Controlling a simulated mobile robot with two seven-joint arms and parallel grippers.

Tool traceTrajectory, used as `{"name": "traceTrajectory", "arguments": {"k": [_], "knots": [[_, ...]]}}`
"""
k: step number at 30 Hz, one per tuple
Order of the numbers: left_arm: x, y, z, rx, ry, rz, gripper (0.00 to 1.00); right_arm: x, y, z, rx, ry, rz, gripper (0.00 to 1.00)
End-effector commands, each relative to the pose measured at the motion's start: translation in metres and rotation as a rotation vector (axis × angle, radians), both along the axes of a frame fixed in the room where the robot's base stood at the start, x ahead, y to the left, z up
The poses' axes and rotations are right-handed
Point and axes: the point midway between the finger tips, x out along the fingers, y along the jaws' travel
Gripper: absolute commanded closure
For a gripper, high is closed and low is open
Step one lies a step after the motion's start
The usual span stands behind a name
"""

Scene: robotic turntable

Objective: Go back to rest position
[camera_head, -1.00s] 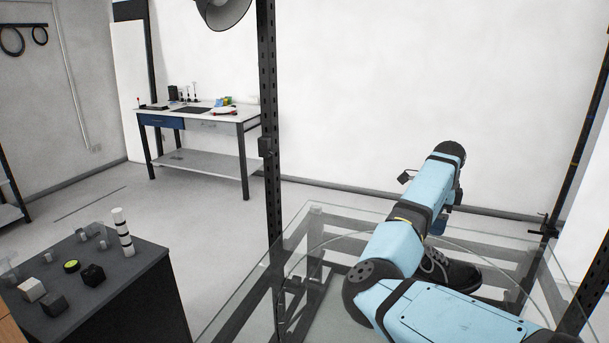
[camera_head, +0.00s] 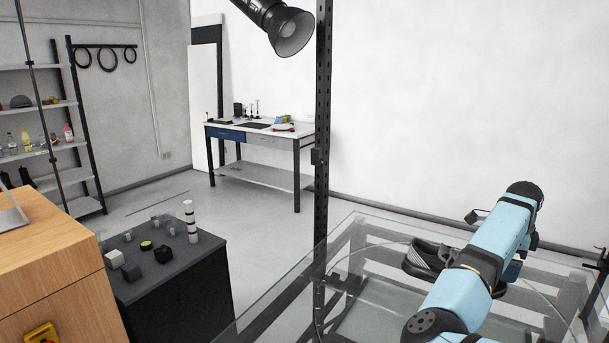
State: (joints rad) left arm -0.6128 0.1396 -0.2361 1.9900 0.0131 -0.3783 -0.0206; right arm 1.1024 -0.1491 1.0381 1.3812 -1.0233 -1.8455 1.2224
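One of my arms (camera_head: 491,238), light blue with black joints, comes up from the lower right and crosses over the glass turntable area; it looks like my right arm. Its dark far end (camera_head: 525,192) is at the upper right. The fingers cannot be made out, so open or shut does not show. A dark shoe (camera_head: 424,257) lies on or under the glass (camera_head: 372,240), partly hidden behind the arm. I cannot tell whether the arm touches it. My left gripper is not in view.
A black upright post (camera_head: 322,120) stands left of the glass. A dark table (camera_head: 185,285) with small blocks and a wooden cabinet (camera_head: 50,265) stand at left. A workbench (camera_head: 260,140) and shelves (camera_head: 75,150) are farther back. Open floor lies between.

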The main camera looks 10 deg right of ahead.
Motion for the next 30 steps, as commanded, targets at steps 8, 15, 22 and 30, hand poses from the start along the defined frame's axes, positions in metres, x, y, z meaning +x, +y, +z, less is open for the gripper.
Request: {"name": "traceTrajectory", "arguments": {"k": [8, 15, 22, 30], "knots": [[0.002, 0.001, 0.002, 0.0, -0.004, 0.0, 0.57, -0.049, -0.026, -0.041, -0.167, 0.022, 0.152, 0.0], [0.003, 0.001, 0.004, -0.001, -0.01, 0.001, 0.57, -0.099, -0.025, -0.074, -0.374, 0.067, 0.462, 0.0], [0.0, 0.001, 0.003, 0.0, -0.005, 0.002, 0.57, -0.143, 0.019, -0.106, -0.53, 0.12, 0.904, 0.0], [0.0, 0.001, 0.001, 0.0, -0.001, 0.001, 0.57, -0.21, 0.12, -0.152, -0.578, 0.139, 1.522, 0.0]]}}
